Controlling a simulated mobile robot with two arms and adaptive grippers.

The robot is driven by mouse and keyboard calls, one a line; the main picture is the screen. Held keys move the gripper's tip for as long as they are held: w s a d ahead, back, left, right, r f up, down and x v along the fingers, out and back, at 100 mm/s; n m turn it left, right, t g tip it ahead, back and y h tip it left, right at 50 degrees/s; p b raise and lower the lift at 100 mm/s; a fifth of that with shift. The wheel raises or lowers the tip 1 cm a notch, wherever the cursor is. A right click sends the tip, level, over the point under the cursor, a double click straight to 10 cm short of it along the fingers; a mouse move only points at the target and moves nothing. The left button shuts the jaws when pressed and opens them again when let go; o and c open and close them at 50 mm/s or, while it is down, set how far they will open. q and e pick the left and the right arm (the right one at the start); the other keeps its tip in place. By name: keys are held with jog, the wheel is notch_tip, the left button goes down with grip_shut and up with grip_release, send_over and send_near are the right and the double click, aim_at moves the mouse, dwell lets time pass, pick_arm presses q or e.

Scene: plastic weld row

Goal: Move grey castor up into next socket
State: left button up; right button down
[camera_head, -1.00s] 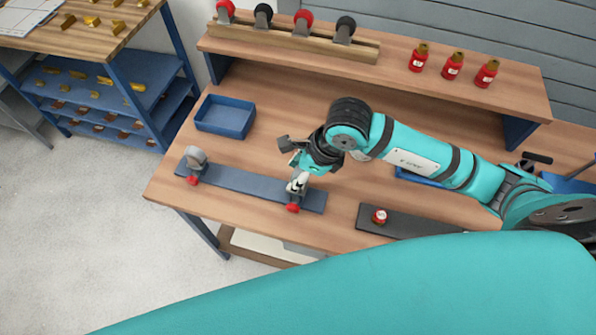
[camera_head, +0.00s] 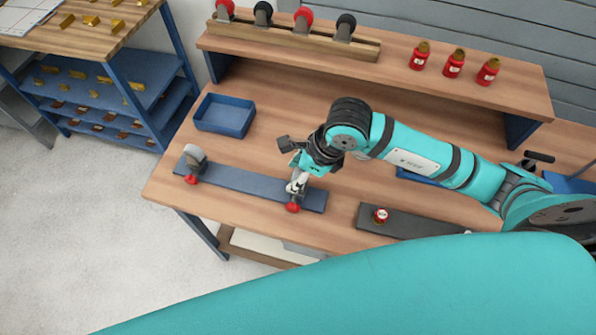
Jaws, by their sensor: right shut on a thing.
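My right gripper (camera_head: 298,183) points down at the right part of a blue-grey strip (camera_head: 245,183) on the bench. It is shut on a small castor-like piece whose red end (camera_head: 292,207) shows just below the fingers; the rest of the piece is mostly hidden by the gripper. A grey castor (camera_head: 195,155) with a red part below it stands at the strip's left end, apart from the gripper. Sockets cannot be made out on the strip. My left gripper is not in view.
A wooden rail (camera_head: 365,52) on the raised shelf holds several red and black castors. Red bottles (camera_head: 453,64) stand to its right. A blue tray (camera_head: 224,116) lies behind the strip. A dark strip (camera_head: 408,224) with a red-and-white item (camera_head: 381,216) lies right.

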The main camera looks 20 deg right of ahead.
jog(key=shift+f, duration=0.1)
dwell(0.3)
jog(key=shift+c, duration=1.1)
grip_release()
jog(key=shift+r+p, duration=2)
jog(key=shift+r, duration=1.55)
jog(key=shift+f, duration=0.1)
